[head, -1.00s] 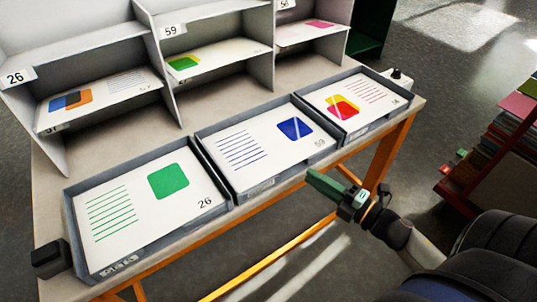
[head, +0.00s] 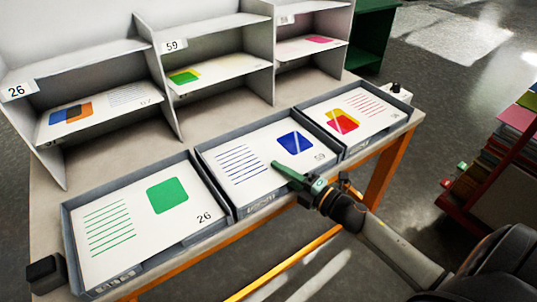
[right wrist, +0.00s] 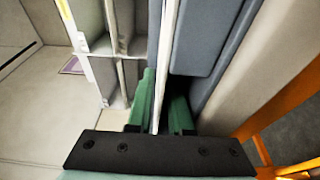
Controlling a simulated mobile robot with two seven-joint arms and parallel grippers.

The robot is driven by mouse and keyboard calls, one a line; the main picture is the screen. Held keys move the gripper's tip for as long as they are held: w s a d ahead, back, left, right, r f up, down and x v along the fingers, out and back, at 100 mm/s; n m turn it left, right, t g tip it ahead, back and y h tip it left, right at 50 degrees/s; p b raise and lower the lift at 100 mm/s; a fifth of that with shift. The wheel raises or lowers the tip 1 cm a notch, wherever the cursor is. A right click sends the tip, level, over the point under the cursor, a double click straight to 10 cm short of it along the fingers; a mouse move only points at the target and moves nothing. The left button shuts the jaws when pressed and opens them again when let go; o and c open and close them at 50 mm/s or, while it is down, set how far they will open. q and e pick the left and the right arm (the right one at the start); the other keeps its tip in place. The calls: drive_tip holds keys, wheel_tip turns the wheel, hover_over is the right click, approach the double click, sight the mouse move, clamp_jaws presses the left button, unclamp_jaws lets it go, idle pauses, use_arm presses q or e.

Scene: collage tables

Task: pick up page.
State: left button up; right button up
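Three shallow grey trays line the table front, each with a printed page. The left page (head: 140,225) has a green square and number 26. The middle page (head: 262,150), with blue lines and a blue square, lies in the middle tray (head: 262,203). The right page (head: 350,113) has red and yellow shapes. My right gripper (head: 284,174) reaches over the middle tray's front rim. In the right wrist view its green fingers (right wrist: 162,108) stand apart on either side of a thin white edge (right wrist: 165,60), apparently the middle page; contact is unclear. My left gripper is out of view.
A grey shelf (head: 110,47) with labelled compartments, holding more pages, stands behind the trays. Dark blocks sit at the table's left front corner (head: 47,270) and right end (head: 398,94). A red rack of books (head: 500,150) is at the far right.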

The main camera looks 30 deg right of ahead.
drive_tip(key=shift+w+a, duration=0.25)
drive_tip(key=shift+w, duration=0.45)
clamp_jaws()
